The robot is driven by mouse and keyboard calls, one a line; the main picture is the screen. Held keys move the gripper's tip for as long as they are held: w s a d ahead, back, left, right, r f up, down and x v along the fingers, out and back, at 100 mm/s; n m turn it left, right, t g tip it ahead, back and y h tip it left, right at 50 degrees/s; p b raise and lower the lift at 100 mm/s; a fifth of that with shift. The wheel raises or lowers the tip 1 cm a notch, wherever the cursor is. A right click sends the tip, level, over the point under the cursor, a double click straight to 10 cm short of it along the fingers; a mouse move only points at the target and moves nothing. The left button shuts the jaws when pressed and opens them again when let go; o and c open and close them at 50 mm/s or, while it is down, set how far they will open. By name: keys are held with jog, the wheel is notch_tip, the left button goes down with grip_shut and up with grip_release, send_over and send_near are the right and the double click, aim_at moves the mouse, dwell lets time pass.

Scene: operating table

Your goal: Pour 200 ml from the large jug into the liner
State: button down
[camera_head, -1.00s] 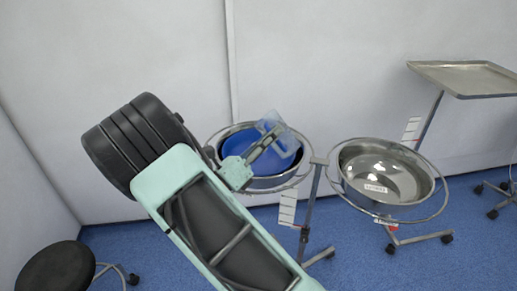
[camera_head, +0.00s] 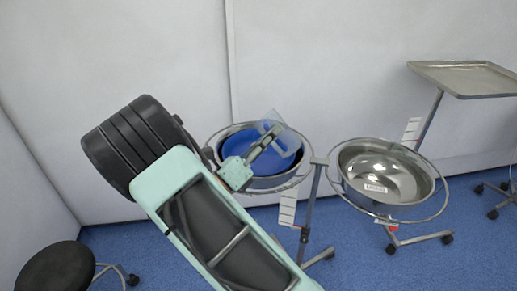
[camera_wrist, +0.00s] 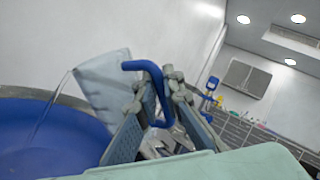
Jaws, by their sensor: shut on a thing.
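My gripper (camera_head: 272,134) is shut on the blue handle (camera_wrist: 157,68) of the large jug (camera_wrist: 104,80), a clear vessel. The gripper also shows in the wrist view (camera_wrist: 160,92). The jug (camera_head: 270,120) is strongly tilted above the blue liner (camera_head: 240,145). In the wrist view a thin clear stream (camera_wrist: 45,115) falls from the jug's lip at the left into the liner (camera_wrist: 70,145). The liner sits inside a steel basin on a ring stand. The jug's level marks and the amount in the liner cannot be read.
A second steel basin (camera_head: 355,165) with a white label inside stands to the right, with a stand post between the two basins. A metal tray table (camera_head: 465,75) is at the far right, a black stool (camera_head: 58,268) at lower left. The wall is close behind.

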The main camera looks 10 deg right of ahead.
jog(key=shift+w+a+r+n+t, duration=0.1)
jog(key=shift+r+n+t, duration=0.2)
jog(key=shift+n, duration=0.2)
jog(key=shift+w+a+r+n+t, duration=0.1)
jog(key=shift+r+n+t, duration=0.2)
jog(key=shift+n, duration=0.2)
dwell(2.2)
jog(key=shift+a+f+n, duration=0.1)
jog(key=shift+n, duration=0.2)
dwell(0.8)
